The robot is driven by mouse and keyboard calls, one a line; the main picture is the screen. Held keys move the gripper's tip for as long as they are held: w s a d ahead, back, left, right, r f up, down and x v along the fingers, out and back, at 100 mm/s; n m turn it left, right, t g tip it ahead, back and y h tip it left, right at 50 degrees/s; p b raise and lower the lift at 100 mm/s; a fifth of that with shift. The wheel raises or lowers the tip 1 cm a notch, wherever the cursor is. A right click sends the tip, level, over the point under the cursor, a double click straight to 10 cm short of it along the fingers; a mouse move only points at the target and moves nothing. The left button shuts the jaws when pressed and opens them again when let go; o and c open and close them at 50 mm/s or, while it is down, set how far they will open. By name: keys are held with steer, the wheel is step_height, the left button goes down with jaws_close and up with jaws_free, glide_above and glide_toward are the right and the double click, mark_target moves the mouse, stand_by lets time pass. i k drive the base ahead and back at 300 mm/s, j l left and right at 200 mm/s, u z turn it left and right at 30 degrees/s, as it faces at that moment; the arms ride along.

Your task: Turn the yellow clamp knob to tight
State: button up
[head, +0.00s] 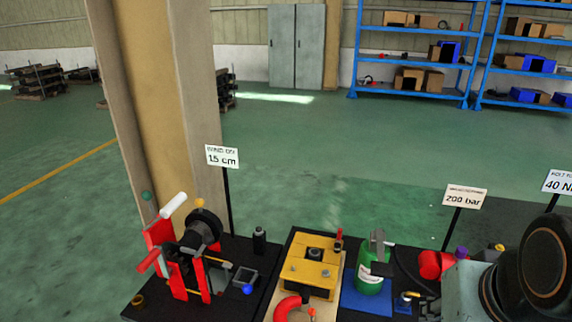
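A small yellow knob (199,203) shows at the top of the red stand with the black drum (203,228), at the left of the black bench top. I cannot tell for sure that it is the clamp knob, nor whether it is tight or loose. Another small yellow piece (499,247) shows at the right, partly behind my arm. My arm's dark and grey links fill the lower right corner. My gripper's fingers cannot be made out in this view.
A yellow block fixture (317,272) stands mid-bench with a red curved part (287,307) in front. A green bottle (370,268) stands on a blue mat (362,303). Signs on posts rise behind, one reading 15 cm (222,156). A pillar (178,120) stands behind the left stand.

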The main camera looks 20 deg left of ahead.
mark_target(199, 202)
steer(key=j, duration=0.75)
steer(key=i+j, duration=0.15)
steer(key=j, duration=1.4)
steer(key=i, duration=0.05)
